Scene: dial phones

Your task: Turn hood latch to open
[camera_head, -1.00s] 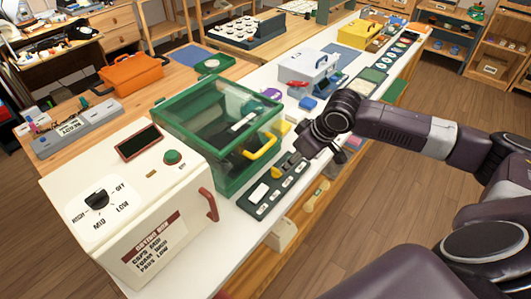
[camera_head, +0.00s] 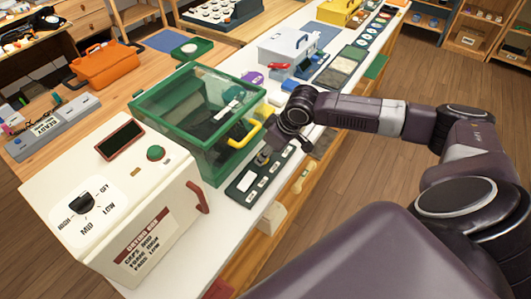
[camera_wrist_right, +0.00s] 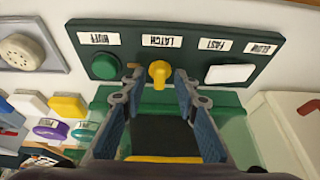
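The hood is a green-framed clear box (camera_head: 195,92) with a yellow handle (camera_head: 243,134) on its front; it appears closed. In front of it lies a dark green control panel (camera_head: 245,192). In the right wrist view the panel (camera_wrist_right: 190,66) carries a yellow latch knob (camera_wrist_right: 158,73) under the label "LATCH", between a green button (camera_wrist_right: 104,66) and a white switch (camera_wrist_right: 230,74). My right gripper (camera_wrist_right: 157,86) is open, its fingertips on either side of the knob; I cannot tell whether they touch it. In the head view my right gripper (camera_head: 272,150) hides the knob. My left gripper is not in view.
A cream machine (camera_head: 110,205) with a black dial and red handle stands at the near left. A grey box (camera_head: 285,46) and small blocks lie farther along the white bench. An orange bag (camera_head: 103,64) sits on the table behind. Open floor lies to the right.

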